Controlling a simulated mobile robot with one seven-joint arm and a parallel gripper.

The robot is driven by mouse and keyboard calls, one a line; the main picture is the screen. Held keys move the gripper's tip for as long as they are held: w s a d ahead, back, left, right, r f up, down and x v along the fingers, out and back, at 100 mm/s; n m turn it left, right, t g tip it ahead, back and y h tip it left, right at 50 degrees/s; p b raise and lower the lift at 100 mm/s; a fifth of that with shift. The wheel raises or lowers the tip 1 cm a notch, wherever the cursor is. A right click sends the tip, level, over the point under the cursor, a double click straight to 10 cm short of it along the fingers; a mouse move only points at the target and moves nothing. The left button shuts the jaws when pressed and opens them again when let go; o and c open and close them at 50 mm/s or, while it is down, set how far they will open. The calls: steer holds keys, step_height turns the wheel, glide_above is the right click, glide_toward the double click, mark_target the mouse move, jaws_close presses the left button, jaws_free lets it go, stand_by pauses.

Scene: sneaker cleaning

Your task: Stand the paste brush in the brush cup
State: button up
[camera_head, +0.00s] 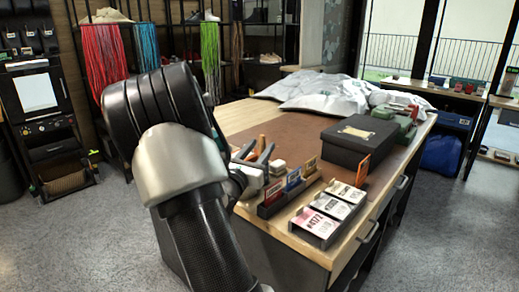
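My gripper (256,155) is over the left part of the workbench, partly behind my own arm. Its two grey fingers look apart, but whether anything is between them is too small to tell. A thin upright tan-brown handle (262,143) shows by the fingers. It may be the paste brush, but I cannot tell whether it is held or stands behind. I cannot make out the brush cup; my arm and gripper cover part of this area.
The workbench (232,121) has a brown mat. A dark lidded box (358,140), a tray of cards (327,213), small coloured boxes (292,182) and a white block (278,168) stand near the gripper. Crumpled grey-white sheeting (320,92) lies at the back. Mat left of the box is clear.

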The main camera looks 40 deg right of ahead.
steer(key=shift+a, duration=0.1)
steer(key=p+v, duration=0.2)
steer(key=v, duration=1.5)
steer(key=shift+a+r, duration=0.1)
steer(key=shift+a, duration=0.05)
